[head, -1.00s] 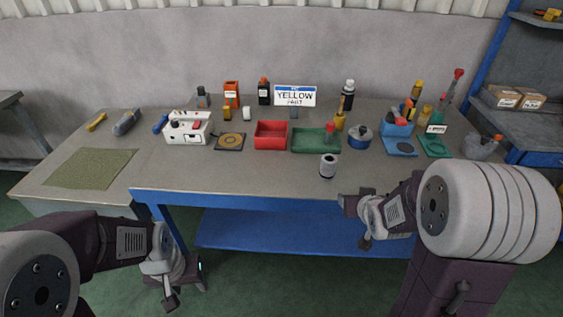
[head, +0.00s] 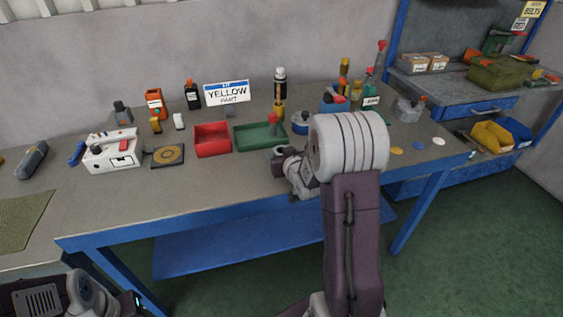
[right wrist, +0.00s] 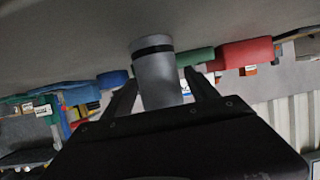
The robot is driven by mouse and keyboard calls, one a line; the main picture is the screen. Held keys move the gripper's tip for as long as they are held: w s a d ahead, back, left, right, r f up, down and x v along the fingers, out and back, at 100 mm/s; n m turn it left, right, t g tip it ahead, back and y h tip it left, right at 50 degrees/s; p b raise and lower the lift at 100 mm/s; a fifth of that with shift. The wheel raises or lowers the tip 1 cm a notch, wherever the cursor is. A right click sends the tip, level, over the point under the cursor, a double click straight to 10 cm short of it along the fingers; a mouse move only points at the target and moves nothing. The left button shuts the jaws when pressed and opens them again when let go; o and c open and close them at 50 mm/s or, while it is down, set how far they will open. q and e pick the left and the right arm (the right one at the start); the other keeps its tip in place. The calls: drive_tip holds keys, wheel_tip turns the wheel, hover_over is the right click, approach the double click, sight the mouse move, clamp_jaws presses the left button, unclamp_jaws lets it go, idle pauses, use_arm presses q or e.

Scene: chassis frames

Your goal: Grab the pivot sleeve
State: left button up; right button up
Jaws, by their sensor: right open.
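The pivot sleeve, a grey cylinder with a dark band, stands on the workbench in front of the green tray. In the right wrist view the sleeve (right wrist: 156,72) lies between the two dark fingers of my open right gripper (right wrist: 162,88). I cannot tell whether either finger touches it.
Behind the sleeve are a green tray (head: 260,146) and a red bin (head: 212,150). A round blue-grey container (head: 299,126) stands close on the right. A white box device (head: 113,160) and a dark pad (head: 167,163) are further left. The front bench surface (head: 185,192) is clear.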

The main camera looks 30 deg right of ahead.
drive_tip(key=shift+x, duration=1.1)
drive_tip(key=shift+s+a, duration=0.1)
drive_tip(key=c, duration=0.4)
clamp_jaws()
drive_tip(key=shift+r, duration=0.1)
